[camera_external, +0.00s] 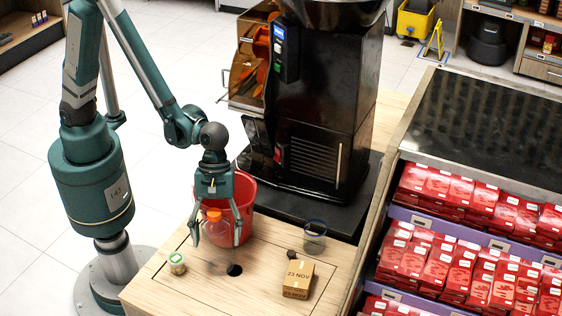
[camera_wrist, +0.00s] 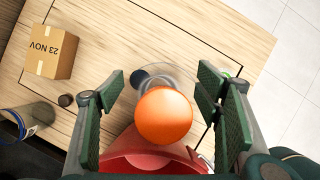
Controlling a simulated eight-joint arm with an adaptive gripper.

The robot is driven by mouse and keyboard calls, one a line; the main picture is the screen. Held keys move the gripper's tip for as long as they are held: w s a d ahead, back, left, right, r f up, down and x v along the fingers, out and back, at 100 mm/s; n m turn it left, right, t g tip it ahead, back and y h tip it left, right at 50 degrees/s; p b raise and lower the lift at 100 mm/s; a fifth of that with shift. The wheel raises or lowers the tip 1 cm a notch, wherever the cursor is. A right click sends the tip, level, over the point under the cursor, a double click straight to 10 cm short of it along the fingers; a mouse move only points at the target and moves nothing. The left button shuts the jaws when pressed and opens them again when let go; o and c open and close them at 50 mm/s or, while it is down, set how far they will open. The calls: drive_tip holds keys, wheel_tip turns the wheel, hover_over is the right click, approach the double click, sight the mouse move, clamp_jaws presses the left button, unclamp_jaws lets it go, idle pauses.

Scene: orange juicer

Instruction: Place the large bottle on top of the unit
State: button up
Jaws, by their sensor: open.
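The large bottle (camera_external: 214,230) is clear with an orange cap and stands upright on the wooden counter, in front of a red bucket. In the wrist view its orange cap (camera_wrist: 163,115) faces the camera and hides most of its body. My gripper (camera_external: 215,238) is open above and around the bottle, with one finger on each side. In the wrist view my gripper (camera_wrist: 160,84) shows gaps between both fingers and the cap. The shelf unit (camera_external: 485,130), with a bare dark top, stands at the right with red packs on its shelves.
The red bucket (camera_external: 246,196) is close behind the bottle. A black juicer (camera_external: 322,110) stands at the back. A cardboard box (camera_external: 298,278), a clear cup (camera_external: 314,236) and a small green-lidded jar (camera_external: 177,263) are on the counter. A dark round hole (camera_external: 235,270) is in front.

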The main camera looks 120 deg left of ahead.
drive_tip(key=shift+p+v, duration=0.75)
drive_tip(key=shift+v, duration=3.85)
drive_tip(key=shift+s+r, duration=0.1)
drive_tip(key=shift+s+a+r+m, duration=0.15)
drive_tip(key=shift+s+r+m, duration=0.1)
drive_tip(key=shift+r+m, duration=0.2)
drive_tip(key=s+a+r+m+t+y, duration=0.2)
drive_tip(key=s+a+r+m, duration=0.2)
drive_tip(key=s+r+m, duration=0.4)
drive_tip(key=s+a+r+m+t+y, duration=0.2)
drive_tip(key=s+a+r+m, duration=0.3)
drive_tip(key=s+r+m, duration=0.4)
drive_tip(key=s+m+t, duration=0.1)
drive_tip(key=s+m, duration=0.3)
drive_tip(key=m, duration=0.1)
drive_tip(key=shift+s, duration=0.3)
drive_tip(key=shift+a+m, duration=0.1)
drive_tip(key=shift+m, duration=0.15)
